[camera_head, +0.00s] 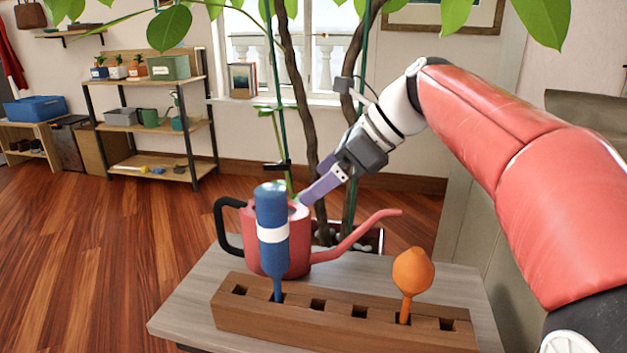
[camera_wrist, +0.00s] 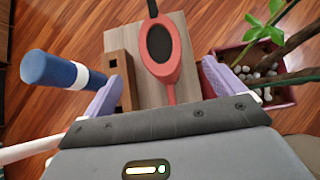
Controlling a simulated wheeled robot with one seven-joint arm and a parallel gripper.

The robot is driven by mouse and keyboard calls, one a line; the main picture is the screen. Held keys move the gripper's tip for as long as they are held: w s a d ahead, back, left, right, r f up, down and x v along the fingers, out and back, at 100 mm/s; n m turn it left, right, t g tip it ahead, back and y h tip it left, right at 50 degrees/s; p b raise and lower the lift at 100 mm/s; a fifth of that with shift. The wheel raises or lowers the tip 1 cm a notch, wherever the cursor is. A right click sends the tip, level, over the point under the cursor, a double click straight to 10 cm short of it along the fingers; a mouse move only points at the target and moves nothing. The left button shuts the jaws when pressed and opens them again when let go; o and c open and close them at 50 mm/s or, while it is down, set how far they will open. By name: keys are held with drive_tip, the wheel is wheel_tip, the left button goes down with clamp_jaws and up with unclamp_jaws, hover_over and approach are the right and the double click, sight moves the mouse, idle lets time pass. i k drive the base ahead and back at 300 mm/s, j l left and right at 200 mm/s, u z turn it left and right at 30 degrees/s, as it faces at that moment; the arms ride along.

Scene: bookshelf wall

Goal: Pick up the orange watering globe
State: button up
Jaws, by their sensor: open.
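The orange watering globe (camera_head: 412,270) stands upright, bulb up, with its stem in a slot toward the right of a wooden block (camera_head: 262,318). It does not show in the wrist view. My gripper (camera_head: 316,183) is open and empty, with pale purple fingers. In the head view it is above and behind the red watering can, left of the orange globe and apart from it. In the wrist view the fingers (camera_wrist: 160,85) are spread wide, with the wooden block (camera_wrist: 115,68) partly behind one finger.
A blue globe with a white band (camera_head: 271,222) stands in the same block, toward the left. A red watering can (camera_head: 297,262) with a black handle stands behind the block on the grey table (camera_head: 190,300). A potted plant (camera_wrist: 265,62) with tall stems is behind the table.

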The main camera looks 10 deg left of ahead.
sight(413, 269)
drive_tip(key=k+l, duration=0.3)
drive_tip(key=k, duration=0.15)
drive_tip(key=k+l, duration=0.35)
drive_tip(key=k, duration=0.1)
